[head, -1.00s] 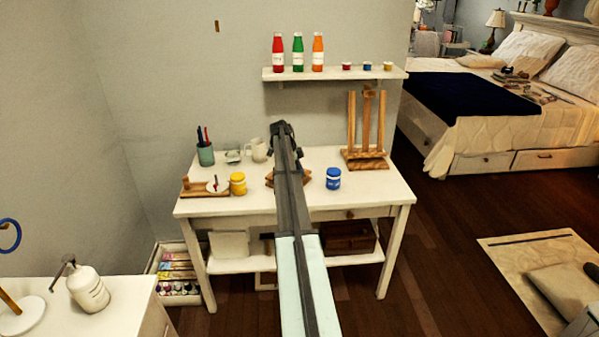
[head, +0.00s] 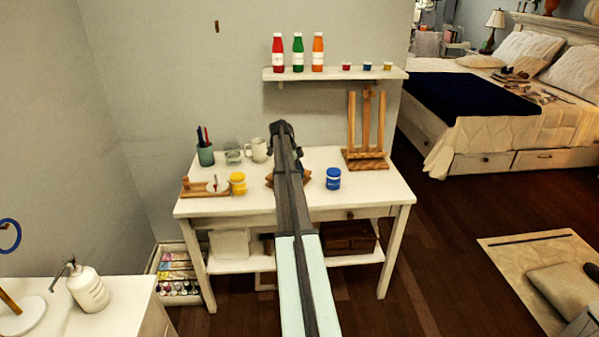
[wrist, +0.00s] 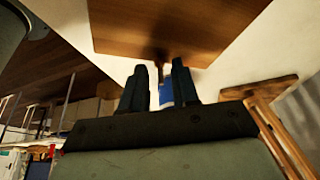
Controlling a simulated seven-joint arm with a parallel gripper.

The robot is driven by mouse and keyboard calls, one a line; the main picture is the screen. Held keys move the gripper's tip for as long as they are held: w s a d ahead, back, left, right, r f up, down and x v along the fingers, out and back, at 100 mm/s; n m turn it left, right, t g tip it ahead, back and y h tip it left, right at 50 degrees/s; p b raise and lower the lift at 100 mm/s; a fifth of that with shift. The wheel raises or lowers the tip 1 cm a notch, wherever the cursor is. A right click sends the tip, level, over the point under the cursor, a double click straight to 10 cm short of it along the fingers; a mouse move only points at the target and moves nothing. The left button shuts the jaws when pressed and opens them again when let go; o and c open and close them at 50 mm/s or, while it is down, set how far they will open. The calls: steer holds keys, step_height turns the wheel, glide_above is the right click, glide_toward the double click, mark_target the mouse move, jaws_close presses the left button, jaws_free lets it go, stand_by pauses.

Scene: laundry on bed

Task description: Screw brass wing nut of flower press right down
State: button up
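The flower press (head: 270,179) lies on the white desk, mostly hidden behind my arm in the head view; only bits of its wooden edges show on both sides. In the wrist view a flat brown wooden board (wrist: 185,25), which looks like the press, fills the upper middle, close beyond my fingers. My gripper (wrist: 158,75) has its two dark fingers apart, with a gap between them. A blue jar shows through the gap, farther off. A small dark blurred shape sits on the board near the fingertips. I cannot make out the brass wing nut clearly.
On the desk (head: 385,205) stand a blue jar (head: 333,179) to the right, a yellow jar (head: 238,184) and a mug (head: 257,150) to the left, and a wooden easel (head: 366,160) at the back right. A shelf (head: 335,75) with bottles hangs above.

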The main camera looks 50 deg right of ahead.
steer(key=v, duration=1.3)
steer(key=shift+r, duration=0.25)
steer(key=shift+a, duration=0.1)
steer(key=shift+o, duration=1.2)
steer(key=shift+s+d, duration=0.2)
steer(key=shift+d, duration=0.05)
steer(key=o, duration=0.5)
steer(key=shift+m+t+y, duration=0.3)
steer(key=shift+m+y, duration=0.1)
steer(key=shift+m, duration=0.3)
steer(key=s+d, duration=0.4)
steer(key=s, duration=0.1)
steer(key=s+d+r, duration=0.1)
steer(key=s, duration=0.1)
steer(key=shift+s+d+r, duration=0.1)
steer(key=shift+s+d, duration=0.3)
steer(key=w+a+f+n+t, duration=0.1)
steer(key=f+n, duration=0.3)
steer(key=n, duration=0.2)
steer(key=w+f+n+t+y, duration=0.1)
steer(key=f+n, duration=0.4)
steer(key=n, duration=0.2)
steer(key=w+a+f+n+t, duration=0.1)
steer(key=f+n, duration=0.4)
steer(key=n, duration=0.1)
steer(key=shift+w+a+f+y, duration=0.15)
steer(key=shift+a+y, duration=0.15)
steer(key=shift+y, duration=0.1)
steer(key=shift+c, duration=0.2)
